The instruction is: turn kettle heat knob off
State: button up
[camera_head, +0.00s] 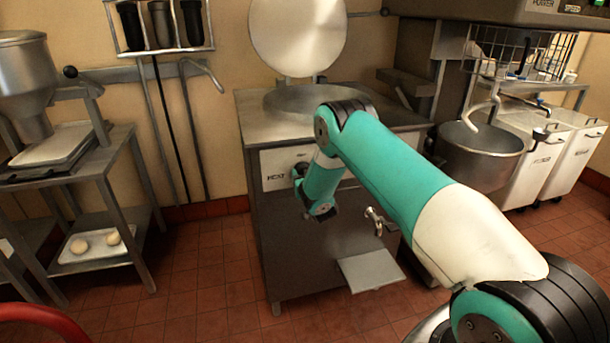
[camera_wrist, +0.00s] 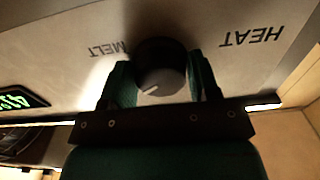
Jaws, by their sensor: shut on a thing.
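The kettle (camera_head: 320,235) is a steel cabinet with a round open bowl on top and its round lid (camera_head: 298,35) raised. Its front panel (camera_head: 276,157) carries a label, partly hidden by my arm. In the wrist view, a dark round heat knob (camera_wrist: 160,62) sits on the panel between the printed words MELT and HEAT, which appear upside down. A pale pointer mark shows on the knob's lower left. My gripper (camera_wrist: 160,78) is shut on the knob, one green finger on each side.
A steel tap (camera_head: 377,220) juts from the kettle's front above a low fold-out plate (camera_head: 372,270). A mixer bowl (camera_head: 480,155) stands close on the right. A lit green display (camera_wrist: 20,98) is left of the knob.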

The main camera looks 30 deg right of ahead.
jog(key=shift+n, duration=0.3)
jog(key=n+b, duration=0.1)
jog(key=n, duration=0.4)
jog(key=shift+d+n, duration=0.1)
jog(key=shift+n, duration=0.2)
jog(key=n, duration=0.5)
jog(key=shift+r+n, duration=0.15)
jog(key=shift+n, duration=0.25)
jog(key=o, duration=0.9)
jog(key=shift+c, duration=0.2)
